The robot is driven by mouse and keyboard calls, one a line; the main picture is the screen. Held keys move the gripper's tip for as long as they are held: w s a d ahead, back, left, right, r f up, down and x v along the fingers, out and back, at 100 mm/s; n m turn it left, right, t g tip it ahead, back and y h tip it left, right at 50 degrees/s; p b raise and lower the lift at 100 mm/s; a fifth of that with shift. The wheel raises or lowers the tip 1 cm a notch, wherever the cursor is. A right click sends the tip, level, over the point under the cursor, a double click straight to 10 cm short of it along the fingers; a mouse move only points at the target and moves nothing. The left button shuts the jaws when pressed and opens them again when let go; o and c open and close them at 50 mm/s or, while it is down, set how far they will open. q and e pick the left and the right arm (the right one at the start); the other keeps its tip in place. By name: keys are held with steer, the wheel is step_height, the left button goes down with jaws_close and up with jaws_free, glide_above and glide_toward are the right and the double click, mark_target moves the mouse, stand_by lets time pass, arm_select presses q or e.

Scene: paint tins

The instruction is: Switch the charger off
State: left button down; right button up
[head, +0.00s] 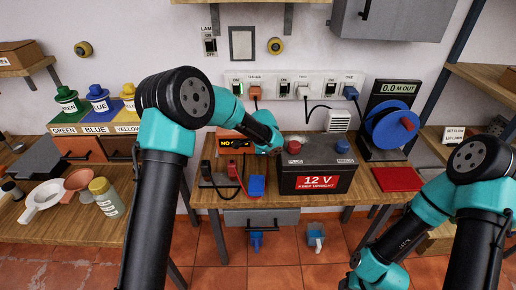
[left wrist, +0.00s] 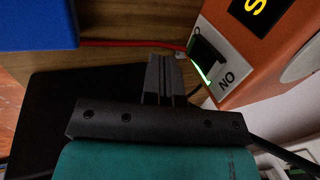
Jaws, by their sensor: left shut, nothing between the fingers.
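The charger (head: 228,134) is an orange box with yellow lettering on a black display, at the back of the middle bench, left of the battery. My left forearm partly covers it in the head view. In the left wrist view the charger (left wrist: 249,78) is at upper right, with a black rocker switch (left wrist: 207,47) on a white plate. The plate reads ON at one end, and a green light glows along the switch's edge. My left gripper (left wrist: 163,60) is shut and empty, its fingertips a little left of the switch, apart from it in the picture. My right gripper is out of view.
A black 12 V battery (head: 316,164) with red and blue terminal caps stands right of the charger. Red and black leads lie in front of the charger, near a blue block (head: 257,186). A red cable (left wrist: 130,43) runs past my fingertips. A socket strip (head: 318,88) is on the wall.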

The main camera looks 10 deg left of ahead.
arm_select(q)
steer(key=v, duration=0.9)
steer(key=shift+r, duration=0.35)
steer(key=shift+s+f, duration=0.35)
steer(key=shift+f, duration=0.35)
steer(key=x, duration=0.9)
steer(key=shift+w+f, duration=0.2)
steer(key=shift+f, duration=0.15)
steer(key=w, duration=0.3)
steer(key=shift+a+f, duration=0.3)
steer(key=shift+a, duration=0.05)
steer(key=shift+w+a, duration=0.15)
steer(key=shift+w, duration=0.35)
